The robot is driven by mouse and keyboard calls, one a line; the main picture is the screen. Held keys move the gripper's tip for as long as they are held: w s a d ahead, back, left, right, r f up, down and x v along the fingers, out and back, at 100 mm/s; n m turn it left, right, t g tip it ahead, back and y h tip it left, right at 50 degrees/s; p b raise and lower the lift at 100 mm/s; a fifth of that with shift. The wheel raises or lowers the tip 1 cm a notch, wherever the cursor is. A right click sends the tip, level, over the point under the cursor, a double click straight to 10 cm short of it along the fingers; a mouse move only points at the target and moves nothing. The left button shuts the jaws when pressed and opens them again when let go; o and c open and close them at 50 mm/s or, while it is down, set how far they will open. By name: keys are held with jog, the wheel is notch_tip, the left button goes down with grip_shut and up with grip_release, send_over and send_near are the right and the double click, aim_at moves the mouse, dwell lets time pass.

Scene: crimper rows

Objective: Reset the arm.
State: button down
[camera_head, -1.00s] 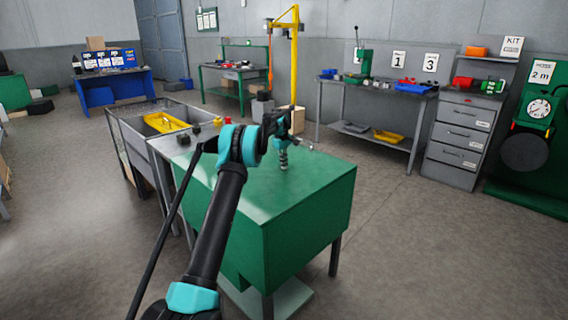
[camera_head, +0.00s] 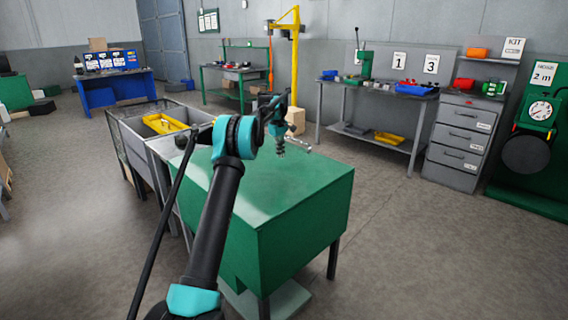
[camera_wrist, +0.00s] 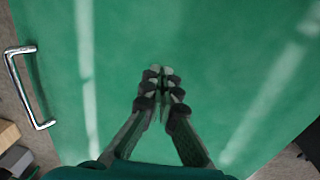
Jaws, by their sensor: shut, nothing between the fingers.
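My gripper (camera_head: 281,151) hangs over the far part of the green table (camera_head: 295,195) in the head view, pointing down with nothing under it but the bare top. In the wrist view my gripper (camera_wrist: 161,74) has its two fingers together at the tips, with nothing between them. The green tabletop (camera_wrist: 230,60) fills most of that view below the fingers. My arm hides part of the table's left side in the head view.
A metal handle (camera_wrist: 36,92) sits at the tabletop's edge in the wrist view. Left of the table stands a grey bin cart with a yellow tray (camera_head: 165,123). A grey workbench (camera_head: 375,90) and a drawer cabinet (camera_head: 460,138) line the back right. Open floor lies at front right.

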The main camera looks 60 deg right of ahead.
notch_tip(320, 180, up, 6)
jog(key=shift+r, duration=0.25)
